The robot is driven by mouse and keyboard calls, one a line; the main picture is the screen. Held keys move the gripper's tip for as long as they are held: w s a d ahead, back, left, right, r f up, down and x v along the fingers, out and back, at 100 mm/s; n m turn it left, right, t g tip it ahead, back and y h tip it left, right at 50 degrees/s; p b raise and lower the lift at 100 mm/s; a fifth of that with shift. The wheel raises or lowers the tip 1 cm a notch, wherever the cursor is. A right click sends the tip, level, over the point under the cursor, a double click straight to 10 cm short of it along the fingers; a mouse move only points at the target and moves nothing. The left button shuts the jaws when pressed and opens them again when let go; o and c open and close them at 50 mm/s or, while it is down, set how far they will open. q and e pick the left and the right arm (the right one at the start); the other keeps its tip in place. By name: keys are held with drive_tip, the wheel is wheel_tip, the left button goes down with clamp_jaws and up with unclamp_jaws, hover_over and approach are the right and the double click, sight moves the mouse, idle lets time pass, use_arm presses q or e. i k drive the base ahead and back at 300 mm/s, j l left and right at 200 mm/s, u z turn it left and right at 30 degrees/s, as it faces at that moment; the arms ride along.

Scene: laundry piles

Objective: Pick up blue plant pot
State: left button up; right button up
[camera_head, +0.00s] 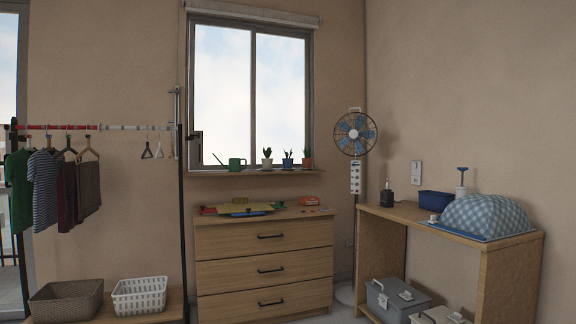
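The blue plant pot (287,163) holds a small green plant and stands upright on the windowsill. It sits between a white pot (267,163) on its left and a terracotta-coloured pot (308,162) on its right, each with a plant. A green watering can (236,164) is further left on the same sill. Neither of my grippers shows in this view.
A wooden dresser (264,268) stands below the window with colourful items on top. A clothes rack (95,127) and baskets (140,295) are at left. A standing fan (356,133) is right of the window. A wooden table (395,212) stands at right.

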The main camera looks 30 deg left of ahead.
sight(287, 163)
drive_tip(key=i+j+u, duration=1.35)
drive_tip(key=i+j, duration=0.1)
drive_tip(key=i, duration=0.35)
drive_tip(key=i+j, duration=0.15)
drive_tip(key=i, duration=0.25)
drive_tip(key=i+l+z, duration=0.1)
drive_tip(key=i, duration=0.4)
drive_tip(key=i+l, duration=0.25)
drive_tip(key=i, duration=0.25)
drive_tip(key=k+z, duration=0.05)
